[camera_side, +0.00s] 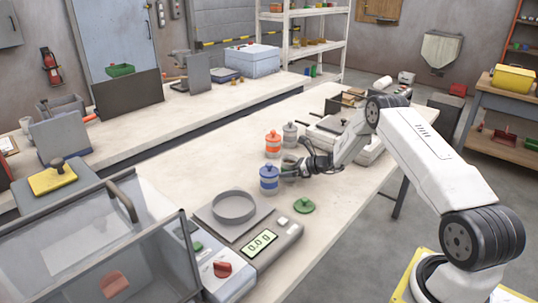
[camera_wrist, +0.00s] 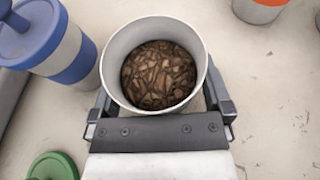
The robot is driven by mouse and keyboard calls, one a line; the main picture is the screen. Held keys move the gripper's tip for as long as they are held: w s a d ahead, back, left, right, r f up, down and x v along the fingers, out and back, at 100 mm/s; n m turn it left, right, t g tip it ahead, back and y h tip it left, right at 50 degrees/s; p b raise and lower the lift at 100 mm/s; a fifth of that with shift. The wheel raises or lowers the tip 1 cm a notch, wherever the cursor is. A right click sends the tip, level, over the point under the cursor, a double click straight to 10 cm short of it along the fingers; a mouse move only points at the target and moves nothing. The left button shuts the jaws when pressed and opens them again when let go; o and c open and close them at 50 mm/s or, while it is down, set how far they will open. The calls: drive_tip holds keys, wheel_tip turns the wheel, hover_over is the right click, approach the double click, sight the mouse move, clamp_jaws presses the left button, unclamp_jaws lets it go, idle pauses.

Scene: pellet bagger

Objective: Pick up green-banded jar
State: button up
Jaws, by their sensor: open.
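The green-banded jar (camera_side: 288,160) stands lidless on the table behind the blue-banded jar (camera_side: 269,179), partly hidden by my gripper (camera_side: 302,167). In the wrist view the open jar (camera_wrist: 112,62) shows a pale rim and brown flakes or pellets inside; its band is hidden from above. My gripper (camera_wrist: 160,103) is open, with one finger on each side of the jar's near part. Whether the fingers touch the jar cannot be told. A green lid (camera_side: 304,205) lies on the table in front, also at the lower left of the wrist view (camera_wrist: 53,167).
The blue-banded jar (camera_wrist: 72,70) is close on the left in the wrist view. The orange-banded jar (camera_side: 273,146) and a grey-banded jar (camera_side: 290,132) stand behind. A scale (camera_side: 262,242) with a round pan (camera_side: 233,207) reads 0.0 g. A clear-walled machine stands front left.

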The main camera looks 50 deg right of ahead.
idle(0.4)
drive_tip(key=shift+r, duration=0.1)
clamp_jaws()
drive_tip(key=shift+r, duration=0.1)
drive_tip(key=shift+r, duration=0.65)
drive_tip(key=s+a+r, duration=0.5)
drive_tip(key=s+r, duration=0.6)
drive_tip(key=s, duration=0.2)
drive_tip(key=shift+r, duration=0.2)
drive_tip(key=shift+a, duration=0.1)
drive_tip(key=shift+w, duration=0.1)
idle(0.3)
